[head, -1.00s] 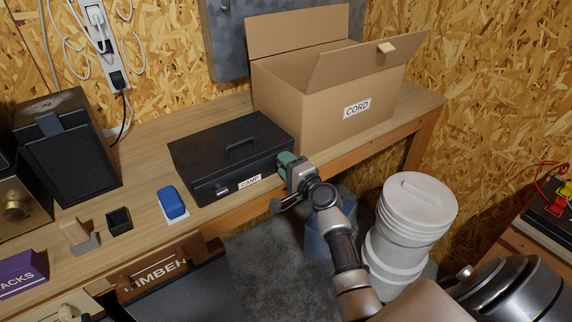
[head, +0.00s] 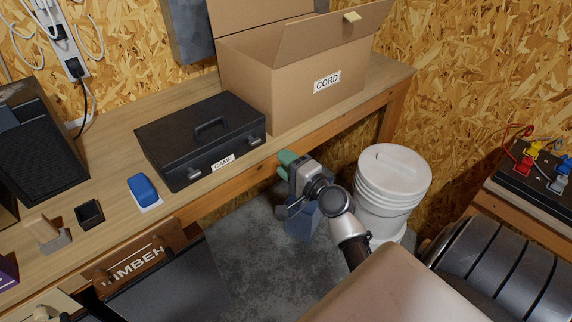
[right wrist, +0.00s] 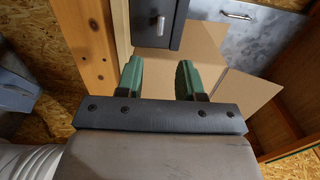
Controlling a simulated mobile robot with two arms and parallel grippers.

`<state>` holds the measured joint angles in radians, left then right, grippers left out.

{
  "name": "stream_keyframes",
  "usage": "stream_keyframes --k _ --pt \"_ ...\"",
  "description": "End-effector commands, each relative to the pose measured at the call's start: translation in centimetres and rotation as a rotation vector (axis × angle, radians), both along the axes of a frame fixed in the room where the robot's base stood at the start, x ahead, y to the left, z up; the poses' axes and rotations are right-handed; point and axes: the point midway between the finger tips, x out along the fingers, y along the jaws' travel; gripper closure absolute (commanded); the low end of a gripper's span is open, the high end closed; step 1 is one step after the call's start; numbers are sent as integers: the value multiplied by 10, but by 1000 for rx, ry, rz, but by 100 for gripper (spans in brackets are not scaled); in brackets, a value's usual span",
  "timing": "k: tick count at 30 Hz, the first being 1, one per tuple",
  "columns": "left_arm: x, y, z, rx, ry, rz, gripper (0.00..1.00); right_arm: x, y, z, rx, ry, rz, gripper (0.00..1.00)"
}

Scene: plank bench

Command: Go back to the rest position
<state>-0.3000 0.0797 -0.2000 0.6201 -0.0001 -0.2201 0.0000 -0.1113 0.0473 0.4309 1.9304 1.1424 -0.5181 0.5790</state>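My right gripper (head: 286,164) is in front of the bench's front edge in the head view, to the right of the black case. In the right wrist view its two green fingers (right wrist: 161,80) stand apart with nothing between them. The black case (head: 200,140), labelled CAMP, lies closed on the plank bench (head: 120,122). The cardboard box (head: 290,95), labelled CORD, stands behind it to the right with its flaps up. My left gripper is not in view.
A white lidded bucket (head: 393,185) stands on the floor right of my right arm. A blue item (head: 143,189) and a small black box (head: 90,213) sit on the bench. A side table with a black terminal box (head: 535,170) is at the right.

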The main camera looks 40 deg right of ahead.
Motion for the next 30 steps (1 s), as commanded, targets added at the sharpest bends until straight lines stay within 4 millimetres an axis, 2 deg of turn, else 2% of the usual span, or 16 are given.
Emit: stream_keyframes --k 14,17,20,22,26,27,30 --pt "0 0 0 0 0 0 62 0 0 0 0 0 0 63" --pt "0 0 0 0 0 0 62 1 1 -8 -10 19 1 63" --pt "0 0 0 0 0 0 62 4 6 -41 -53 92 4 63" --pt "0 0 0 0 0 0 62 3 14 -81 -111 179 12 63" --pt "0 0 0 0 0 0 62 -11 35 -175 -272 384 66 63" --pt "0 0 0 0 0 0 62 -20 43 -204 -330 446 92 63" --pt "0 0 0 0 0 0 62 -50 62 -273 -479 590 177 63"
